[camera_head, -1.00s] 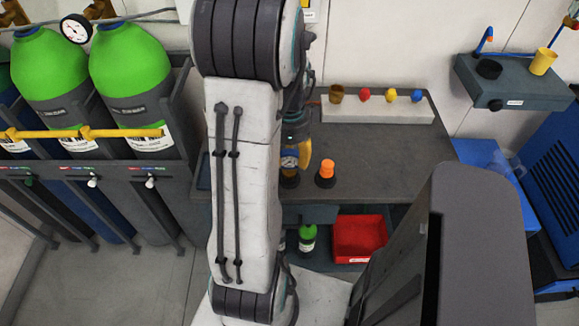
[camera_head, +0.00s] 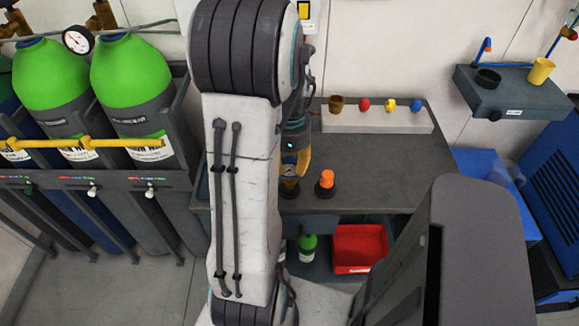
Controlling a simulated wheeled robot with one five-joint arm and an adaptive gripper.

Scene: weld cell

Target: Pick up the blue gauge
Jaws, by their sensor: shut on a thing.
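The blue gauge (camera_head: 289,171) stands at the front left of the dark workbench (camera_head: 375,165), just right of my arm. Only a small part of it shows; my gripper and arm cover the rest. My gripper (camera_head: 297,166) points down from above, with a yellow finger against the gauge, and is shut on it. I cannot tell whether the gauge is clear of the bench.
An orange-topped piece on a dark base (camera_head: 326,181) stands close to the right. A pale rack (camera_head: 375,119) with several coloured knobs lies at the back. Green gas cylinders (camera_head: 130,70) stand left. A red bin (camera_head: 358,250) is below the bench.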

